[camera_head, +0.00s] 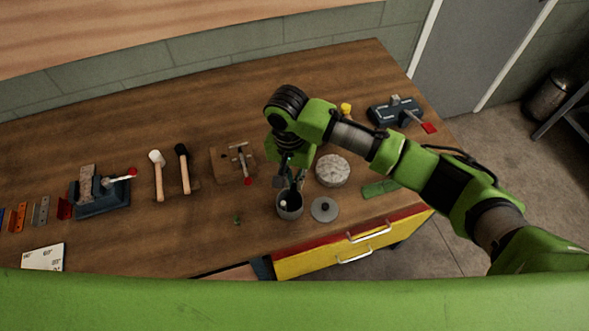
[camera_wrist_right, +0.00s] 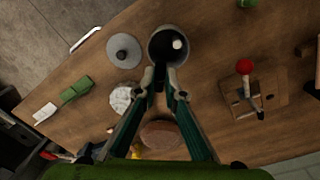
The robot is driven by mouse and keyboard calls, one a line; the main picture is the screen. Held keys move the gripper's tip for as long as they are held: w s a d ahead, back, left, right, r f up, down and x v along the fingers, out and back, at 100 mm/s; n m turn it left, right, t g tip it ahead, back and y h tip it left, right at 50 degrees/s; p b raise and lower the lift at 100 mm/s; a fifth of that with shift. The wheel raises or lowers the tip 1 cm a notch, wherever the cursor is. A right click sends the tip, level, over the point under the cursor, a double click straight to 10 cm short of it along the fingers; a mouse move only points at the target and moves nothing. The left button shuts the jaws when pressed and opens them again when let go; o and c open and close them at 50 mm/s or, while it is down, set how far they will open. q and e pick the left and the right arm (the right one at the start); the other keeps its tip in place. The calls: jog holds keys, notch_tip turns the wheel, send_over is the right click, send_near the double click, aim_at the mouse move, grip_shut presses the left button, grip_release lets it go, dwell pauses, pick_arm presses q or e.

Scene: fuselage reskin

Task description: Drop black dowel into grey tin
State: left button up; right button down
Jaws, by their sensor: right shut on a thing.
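The grey tin (camera_head: 289,207) stands open near the front edge of the bench; it also shows in the right wrist view (camera_wrist_right: 168,34). A small whitish round thing (camera_wrist_right: 177,44) is seen inside it. My right gripper (camera_head: 291,183) points down right above the tin's mouth. In the right wrist view its fingertips (camera_wrist_right: 165,73) are close together at the tin's near rim, shut on a small dark piece, the black dowel (camera_wrist_right: 160,77), which is mostly hidden between the fingers. I cannot tell whether the fingertips touch the rim. My left gripper is not in view.
A grey lid with a dark knob (camera_head: 324,209) lies right of the tin. A pale round block (camera_head: 332,170) and a green piece (camera_head: 380,188) lie beyond. Mallets (camera_head: 158,175) and a clamp (camera_head: 101,193) are at left. A yellow drawer (camera_head: 335,256) is below the bench edge.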

jog(key=shift+s+f, duration=0.3)
jog(key=shift+f, duration=0.1)
notch_tip(320, 180, down, 4)
jog(key=b, duration=0.3)
jog(key=shift+w+b, duration=0.1)
jog(key=shift+b, duration=0.3)
jog(key=shift+f+b, duration=0.35)
jog(key=shift+r, duration=0.15)
jog(key=c, duration=2)
grip_release()
jog(key=shift+c, duration=0.2)
